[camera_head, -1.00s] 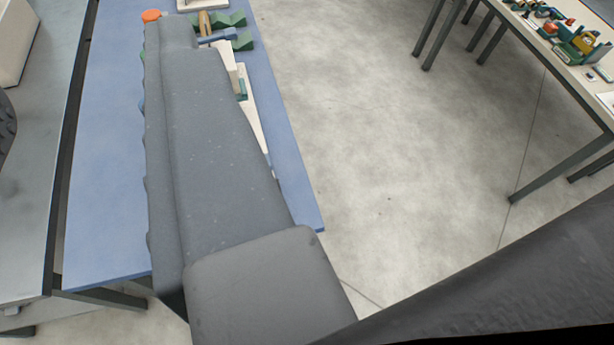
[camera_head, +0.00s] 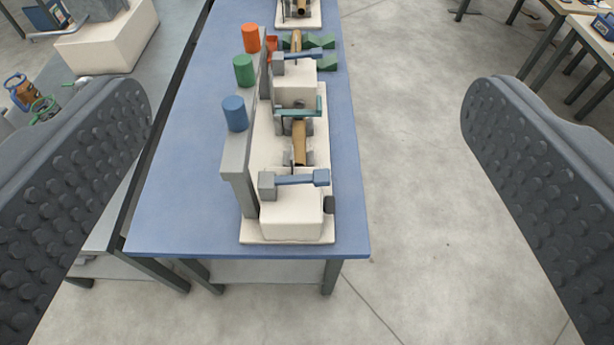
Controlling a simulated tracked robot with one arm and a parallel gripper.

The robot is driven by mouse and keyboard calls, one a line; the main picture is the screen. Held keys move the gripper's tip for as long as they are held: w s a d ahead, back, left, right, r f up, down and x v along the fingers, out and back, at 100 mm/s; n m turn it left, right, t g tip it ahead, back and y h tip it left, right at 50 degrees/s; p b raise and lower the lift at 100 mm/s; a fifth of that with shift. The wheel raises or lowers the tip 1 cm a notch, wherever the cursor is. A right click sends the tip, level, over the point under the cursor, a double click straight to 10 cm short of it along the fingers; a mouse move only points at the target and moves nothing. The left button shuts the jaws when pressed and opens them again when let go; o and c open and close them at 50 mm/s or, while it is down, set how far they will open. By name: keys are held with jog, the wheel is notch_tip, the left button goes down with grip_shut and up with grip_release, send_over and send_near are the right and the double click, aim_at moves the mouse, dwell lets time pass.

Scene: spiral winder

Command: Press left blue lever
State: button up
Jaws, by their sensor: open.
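The spiral winder stands on a cream base (camera_head: 287,237) on the blue table. A blue lever (camera_head: 300,180) with a square end lies across its near end, roughly level. A second blue lever (camera_head: 298,57) shows at its far end. Which of them is the left one, I cannot tell from this view. A teal bar (camera_head: 298,112) crosses between them, by a brass-coloured tube (camera_head: 299,143). My gripper (camera_head: 307,100) is wide open and empty, with one studded finger at each side of the picture. The winder shows between the fingers, apart from them.
The blue table (camera_head: 180,205) is bare to the left. Open floor (camera_head: 410,150) lies right. A grey bench (camera_head: 170,45) adjoins left.

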jog(key=shift+w+f, duration=0.1)
jog(key=c, duration=0.5)
jog(key=w+f+b, duration=0.1)
jog(key=w+f, duration=0.3)
jog(key=f, duration=0.1)
jog(key=shift+w+d+f+b, duration=0.1)
jog(key=shift+w+f+b, duration=0.25)
grip_shut()
jog(key=w+f+b, duration=0.2)
jog(key=w+f, duration=0.3)
jog(key=f, duration=0.7)
jog(key=w+d+f+b, duration=0.1)
jog(key=w+f+b, duration=0.2)
jog(key=f, duration=0.9)
jog(key=w+f+n+b, duration=0.1)
jog(key=w+f+b, duration=0.1)
jog(key=w+f, duration=0.5)
notch_tip(320, 180, down, 6)
jog(key=shift+w+d+r+h+b, duration=0.2)
jog(key=shift+w+d+h+b, duration=0.1)
jog(key=shift+b, duration=0.1)
